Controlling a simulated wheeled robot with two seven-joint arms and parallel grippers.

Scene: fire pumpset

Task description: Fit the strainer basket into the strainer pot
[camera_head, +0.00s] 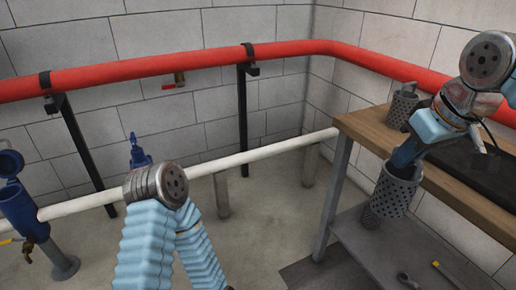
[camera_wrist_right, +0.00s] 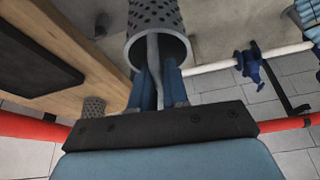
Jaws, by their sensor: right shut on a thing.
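My right gripper (camera_head: 400,160) is shut on a grey perforated strainer basket (camera_head: 391,196) and holds it in front of the workbench's near edge. In the right wrist view, the blue fingers (camera_wrist_right: 160,88) close on a grey bar at the mouth of the basket (camera_wrist_right: 155,20). The blue strainer pot (camera_head: 20,208) stands at the far left on the white pipe, its lid (camera_head: 10,162) swung up. The held basket is far to the right of the pot. My left arm shows at bottom centre; its gripper is out of sight.
A second perforated basket (camera_head: 402,104) stands on the wooden workbench (camera_head: 365,122), near a black mat (camera_head: 465,160). Small tools lie on the lower shelf (camera_head: 375,248). A white pipe (camera_head: 255,162) and blue valve (camera_head: 138,152) lie between bench and pot.

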